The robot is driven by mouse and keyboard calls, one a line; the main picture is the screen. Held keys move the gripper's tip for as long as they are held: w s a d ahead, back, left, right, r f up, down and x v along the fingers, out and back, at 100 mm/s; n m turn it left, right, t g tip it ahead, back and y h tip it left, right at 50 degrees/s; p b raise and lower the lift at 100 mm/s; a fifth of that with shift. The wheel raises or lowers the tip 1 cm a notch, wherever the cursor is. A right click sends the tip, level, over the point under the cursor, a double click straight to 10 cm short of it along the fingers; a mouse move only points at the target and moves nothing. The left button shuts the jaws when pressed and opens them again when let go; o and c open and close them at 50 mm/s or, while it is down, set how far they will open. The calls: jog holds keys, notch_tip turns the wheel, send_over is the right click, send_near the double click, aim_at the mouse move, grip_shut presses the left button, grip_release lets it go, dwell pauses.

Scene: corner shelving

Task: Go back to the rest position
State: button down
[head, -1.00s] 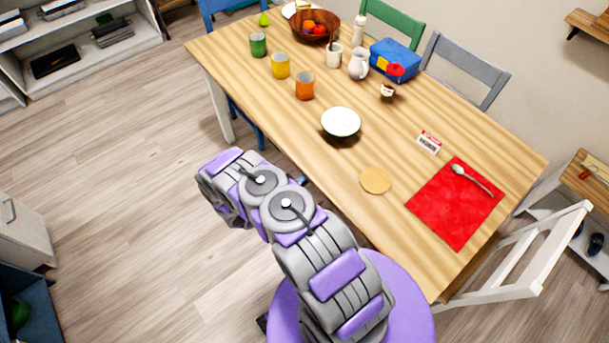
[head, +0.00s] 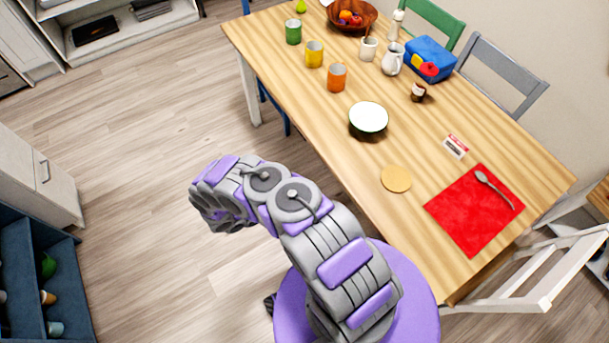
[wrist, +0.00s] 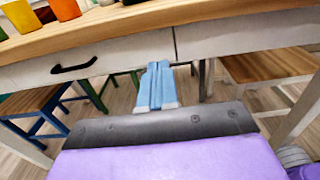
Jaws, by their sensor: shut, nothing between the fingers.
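My gripper (wrist: 156,88) shows in the wrist view as two light blue fingers pressed together, with nothing between them. It points at the front of the table below the tabletop, near a drawer with a black handle (wrist: 74,68). In the head view my arm is folded beside the table's near long edge, over the floor, and the fingers are hidden behind the arm. The wooden table (head: 400,222) stands to the right of the arm.
On the table are a white bowl (head: 368,118), a round tan coaster (head: 396,179), a red placemat (head: 470,222) with a spoon, and several cups. A white chair (head: 540,270) stands at the near right. The floor (head: 140,150) to the left is clear. A dark blue shelf (head: 70,275) stands at lower left.

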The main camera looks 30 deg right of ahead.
jog(key=shift+a, duration=0.2)
jog(key=w+d+r+m+g+y, duration=0.1)
jog(key=d+r+m+g, duration=0.15)
jog(key=r, duration=0.55)
jog(key=d+r+m+g, duration=0.2)
jog(key=r+m+g, duration=0.1)
jog(key=r, duration=0.4)
jog(key=s+r+m+g+y, duration=0.1)
jog(key=s+r+m+y, duration=0.2)
jog(key=r, duration=0.4)
jog(key=s+r+m+g+y, duration=0.2)
jog(key=s+r+m, duration=0.2)
jog(key=r, duration=0.4)
jog(key=s+a+r+m+t+y, duration=0.3)
jog(key=s+a+r+y, duration=0.3)
jog(key=s, duration=0.4)
jog(key=s+a+r+m+t+y, duration=0.3)
jog(key=s+a+r+y, duration=0.3)
jog(key=s, duration=0.5)
jog(key=a, duration=0.2)
jog(key=shift+a+r, duration=0.3)
jog(key=shift+a, duration=0.1)
